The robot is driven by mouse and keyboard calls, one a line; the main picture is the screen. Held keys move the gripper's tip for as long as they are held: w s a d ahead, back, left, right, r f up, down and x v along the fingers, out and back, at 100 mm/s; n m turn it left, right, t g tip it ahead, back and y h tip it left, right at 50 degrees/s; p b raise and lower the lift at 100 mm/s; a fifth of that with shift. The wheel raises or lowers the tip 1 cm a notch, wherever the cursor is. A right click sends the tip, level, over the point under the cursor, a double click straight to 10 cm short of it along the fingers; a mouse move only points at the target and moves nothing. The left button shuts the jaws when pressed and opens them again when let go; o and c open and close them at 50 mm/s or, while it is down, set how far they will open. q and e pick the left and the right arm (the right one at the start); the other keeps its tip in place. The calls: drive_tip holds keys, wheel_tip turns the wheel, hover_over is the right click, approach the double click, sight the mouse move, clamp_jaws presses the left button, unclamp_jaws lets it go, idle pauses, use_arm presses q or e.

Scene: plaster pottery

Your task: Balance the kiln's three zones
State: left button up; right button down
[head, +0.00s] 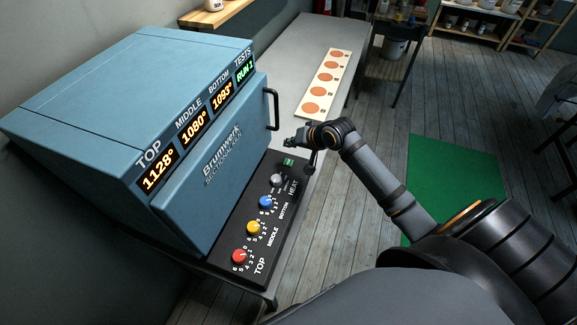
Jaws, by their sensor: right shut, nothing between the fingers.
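The blue kiln (120,110) stands on the bench with its door shut. Its displays (195,130) read TOP 1128°, MIDDLE 1080° and BOTTOM 1093°; a green TESTS display (246,67) shows RUN and a digit I cannot read surely. On the black panel are the red TOP knob (239,256), yellow MIDDLE knob (253,227), blue BOTTOM knob (265,202) and grey HEAT knob (277,180). A small green-lit control (289,162) is at its far end. My right gripper (292,142) is shut and empty, above the panel's far end. My left gripper is out of view.
A pale board (325,84) with several orange-brown discs lies on the bench behind the panel. The kiln's door handle (273,108) sticks out near my right gripper. A green mat (455,178) lies on the wooden floor. Shelves with pots stand at the back.

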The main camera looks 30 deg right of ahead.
drive_tip(key=b, duration=0.4)
hover_over(290, 163)
wheel_tip(290, 163, down, 5)
drive_tip(key=shift+r, duration=0.15)
drive_tip(key=shift+f+b, duration=0.4)
drive_tip(key=shift+f, duration=0.45)
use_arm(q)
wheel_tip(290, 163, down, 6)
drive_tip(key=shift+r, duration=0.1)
use_arm(e)
drive_tip(key=shift+f, duration=0.1)
drive_tip(key=shift+f, duration=0.3)
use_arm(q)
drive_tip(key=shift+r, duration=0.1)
use_arm(e)
drive_tip(key=shift+s+f, duration=0.1)
drive_tip(key=shift+f, duration=0.3)
idle(0.3)
use_arm(q)
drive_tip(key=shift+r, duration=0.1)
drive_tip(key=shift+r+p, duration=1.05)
drive_tip(key=shift+p, duration=0.25)
use_arm(e)
drive_tip(key=shift+r, duration=0.8)
